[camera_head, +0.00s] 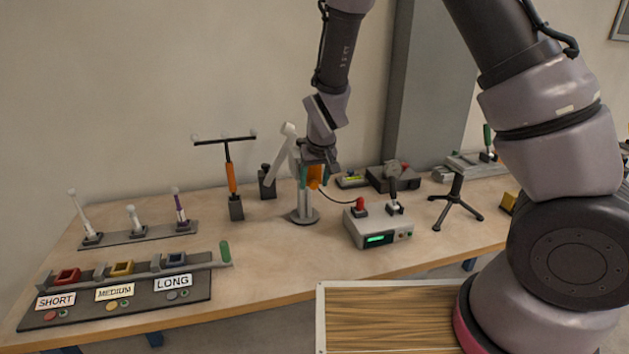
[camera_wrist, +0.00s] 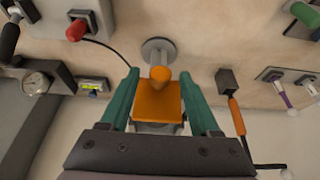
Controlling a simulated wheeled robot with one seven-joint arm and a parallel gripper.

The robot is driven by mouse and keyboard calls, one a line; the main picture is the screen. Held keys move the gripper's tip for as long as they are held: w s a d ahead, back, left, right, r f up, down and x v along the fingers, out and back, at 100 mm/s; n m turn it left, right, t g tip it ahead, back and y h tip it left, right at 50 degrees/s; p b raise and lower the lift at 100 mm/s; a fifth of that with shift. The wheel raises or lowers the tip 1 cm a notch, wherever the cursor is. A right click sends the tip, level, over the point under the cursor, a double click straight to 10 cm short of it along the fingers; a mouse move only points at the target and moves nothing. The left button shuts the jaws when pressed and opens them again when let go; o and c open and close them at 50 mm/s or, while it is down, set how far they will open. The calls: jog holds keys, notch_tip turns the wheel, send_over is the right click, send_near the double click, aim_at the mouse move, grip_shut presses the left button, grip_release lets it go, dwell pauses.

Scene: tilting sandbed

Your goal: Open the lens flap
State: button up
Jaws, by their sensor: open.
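An orange square plate (camera_wrist: 160,103) with a rounded orange knob (camera_wrist: 160,74), which looks like the lens flap, shows in the wrist view. In the head view the orange part (camera_head: 315,178) is on a grey stand (camera_head: 305,214) with a round base. My gripper (camera_wrist: 160,80) is open, with one green finger on each side of the orange part. Gaps show between the fingers and the plate. In the head view my gripper (camera_head: 318,170) comes down over it and partly hides it. Whether the flap is open or closed I cannot tell.
A box with a red knob and green display (camera_head: 380,228) stands to the right, with a cable running toward the stand. A black T-shaped post with an orange grip (camera_head: 232,180) stands to the left. A labelled slot rack (camera_head: 125,290) lies at the front left. Bare tabletop (camera_head: 270,270) is in front.

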grip_shut()
dwell(1.4)
